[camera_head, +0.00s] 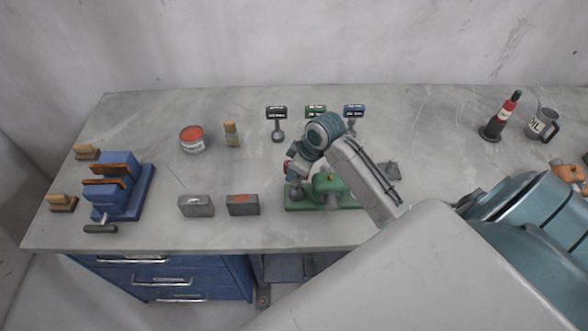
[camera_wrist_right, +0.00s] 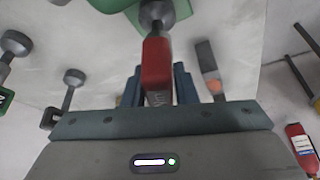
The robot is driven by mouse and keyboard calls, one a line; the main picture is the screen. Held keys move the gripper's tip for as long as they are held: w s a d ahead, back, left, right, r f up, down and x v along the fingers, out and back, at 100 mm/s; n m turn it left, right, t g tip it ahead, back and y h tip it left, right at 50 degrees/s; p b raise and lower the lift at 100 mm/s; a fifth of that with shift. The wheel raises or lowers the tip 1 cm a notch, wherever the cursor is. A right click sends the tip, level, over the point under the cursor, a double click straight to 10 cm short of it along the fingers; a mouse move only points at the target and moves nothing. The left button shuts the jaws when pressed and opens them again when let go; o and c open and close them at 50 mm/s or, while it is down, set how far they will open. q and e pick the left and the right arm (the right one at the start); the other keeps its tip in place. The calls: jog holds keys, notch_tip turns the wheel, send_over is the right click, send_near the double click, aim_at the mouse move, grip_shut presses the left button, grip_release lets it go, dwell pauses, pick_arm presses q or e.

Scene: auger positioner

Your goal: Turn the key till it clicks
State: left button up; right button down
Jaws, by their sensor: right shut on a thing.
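The green positioner (camera_head: 330,187) sits on the bench in the head view, partly hidden behind my right arm. The red key (camera_wrist_right: 156,62) joins a dark round shaft end (camera_wrist_right: 156,12) at the top of the right wrist view. My right gripper (camera_wrist_right: 157,80) is shut on the key, with a blue-grey finger on each side of it. In the head view my right gripper (camera_head: 290,168) is at the left end of the positioner, and only a sliver of red shows there. My left gripper is not in view.
A blue vise (camera_head: 122,195) stands at the left. Two grey blocks (camera_head: 196,206) (camera_head: 243,205), a red-topped can (camera_head: 192,139) and small labelled stands (camera_head: 277,122) are around the positioner.

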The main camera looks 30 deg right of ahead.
dwell(0.3)
jog(key=shift+m+t+h, duration=0.3)
jog(key=shift+m+h, duration=0.1)
jog(key=shift+m, duration=0.8)
jog(key=shift+d, duration=0.1)
jog(key=shift+m+h, duration=0.4)
jog(key=shift+m, duration=0.7)
jog(key=shift+w+m+h, duration=0.1)
jog(key=shift+m+h, duration=0.4)
jog(key=shift+m, duration=0.7)
jog(key=shift+d, duration=0.1)
jog(key=shift+m+h, duration=0.4)
jog(key=shift+m, duration=0.7)
jog(key=shift+d, duration=0.1)
